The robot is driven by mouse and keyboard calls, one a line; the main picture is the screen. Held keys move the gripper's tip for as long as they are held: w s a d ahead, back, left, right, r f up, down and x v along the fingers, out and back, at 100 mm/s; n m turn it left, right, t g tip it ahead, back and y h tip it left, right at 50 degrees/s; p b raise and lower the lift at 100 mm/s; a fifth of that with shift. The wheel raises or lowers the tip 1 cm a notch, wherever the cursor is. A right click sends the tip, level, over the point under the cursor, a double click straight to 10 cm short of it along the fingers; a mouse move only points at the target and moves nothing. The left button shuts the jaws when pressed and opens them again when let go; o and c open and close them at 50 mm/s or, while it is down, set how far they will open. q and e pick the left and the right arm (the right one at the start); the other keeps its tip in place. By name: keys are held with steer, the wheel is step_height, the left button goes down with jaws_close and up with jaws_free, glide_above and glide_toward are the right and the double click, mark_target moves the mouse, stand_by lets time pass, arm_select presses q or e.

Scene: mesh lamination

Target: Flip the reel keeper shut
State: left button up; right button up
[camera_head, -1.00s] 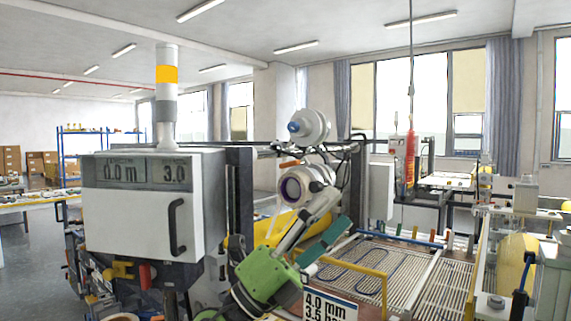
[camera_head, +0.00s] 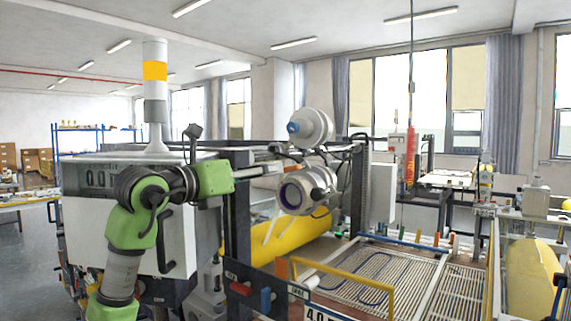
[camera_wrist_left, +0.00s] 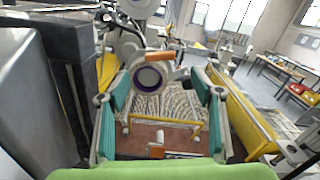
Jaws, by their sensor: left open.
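The reel (camera_head: 296,194), a white roll with a dark purple core, hangs on the machine right of my left gripper (camera_head: 262,172). My left arm comes in from the left across the machine's grey box, its gripper pointing right. In the left wrist view the gripper's teal fingers are spread apart and empty (camera_wrist_left: 158,80). The reel (camera_wrist_left: 151,78) shows ahead between them, apart from the palm; whether a fingertip touches it I cannot tell. I cannot clearly make out the reel keeper. My right gripper is not in view.
A second white roll (camera_head: 311,127) sits above the reel. A dark upright post (camera_head: 237,215) stands close to my left gripper. A yellow roller (camera_head: 290,236) lies below. A yellow rail (camera_head: 350,274) borders the slatted bed (camera_head: 385,268).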

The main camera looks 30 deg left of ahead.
mark_target(286, 169)
arm_select(q)
steer(key=w+p, duration=0.1)
steer(key=w, duration=0.2)
steer(key=w+p, duration=0.1)
steer(key=w, duration=0.2)
steer(key=w+p, duration=0.2)
steer(key=w, duration=0.1)
steer(key=shift+w+d, duration=0.3)
steer(key=shift+d, duration=0.1)
steer(key=shift+w, duration=0.4)
steer(key=shift+f, duration=0.1)
steer(key=c, duration=1.1)
